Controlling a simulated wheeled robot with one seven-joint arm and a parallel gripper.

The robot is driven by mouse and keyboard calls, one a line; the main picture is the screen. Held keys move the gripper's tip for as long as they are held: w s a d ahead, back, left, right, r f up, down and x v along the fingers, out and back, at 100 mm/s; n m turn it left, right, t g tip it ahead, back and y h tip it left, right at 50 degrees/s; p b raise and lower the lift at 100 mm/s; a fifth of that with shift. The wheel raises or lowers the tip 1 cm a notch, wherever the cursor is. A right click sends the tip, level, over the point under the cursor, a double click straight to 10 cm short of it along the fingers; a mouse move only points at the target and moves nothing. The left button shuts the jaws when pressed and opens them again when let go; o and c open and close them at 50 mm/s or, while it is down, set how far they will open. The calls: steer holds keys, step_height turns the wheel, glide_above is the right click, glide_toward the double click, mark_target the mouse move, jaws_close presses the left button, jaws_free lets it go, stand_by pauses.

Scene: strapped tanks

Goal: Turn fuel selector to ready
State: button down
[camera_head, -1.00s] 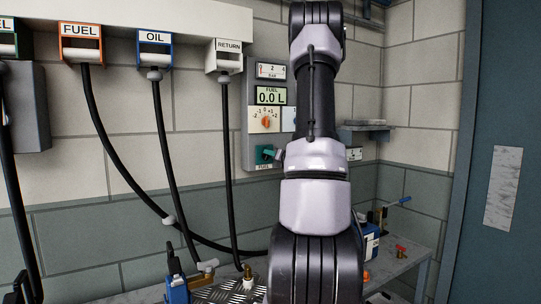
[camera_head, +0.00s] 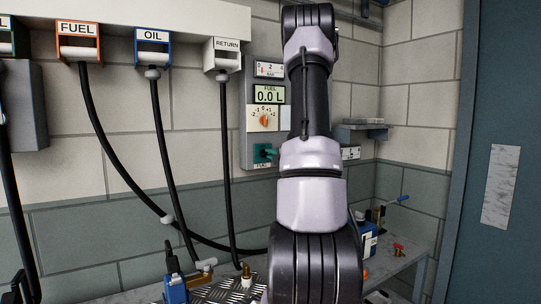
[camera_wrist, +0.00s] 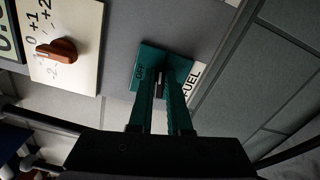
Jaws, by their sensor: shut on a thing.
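The fuel selector is a teal unit (camera_head: 264,154) low on the grey wall panel, under the orange dial. In the wrist view its teal plate (camera_wrist: 178,66) carries the word OFF at its left side, with a FUEL label along its right edge. My gripper (camera_wrist: 160,82) reaches onto the middle of the plate and is shut on the selector's knob, a dark piece between the fingertips. The fingers hide much of the knob, so its exact pointing is hard to tell. In the head view my arm hides most of the gripper.
The orange dial (camera_head: 264,120) and the FUEL display reading 0.0 L (camera_head: 269,94) sit above the selector. Black hoses hang at the left. A small shelf (camera_head: 362,131) is right of my arm. A workbench (camera_head: 400,267) with fittings lies below.

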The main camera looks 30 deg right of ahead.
steer(key=shift+f+m, duration=0.15)
steer(key=shift+m, duration=1.05)
steer(key=c, duration=0.9)
jaws_free()
steer(key=shift+o, duration=0.2)
steer(key=shift+s, duration=0.1)
steer(key=s, duration=1)
steer(key=shift+s+a, duration=0.25)
steer(key=shift+s, duration=0.1)
steer(key=shift+a, duration=0.1)
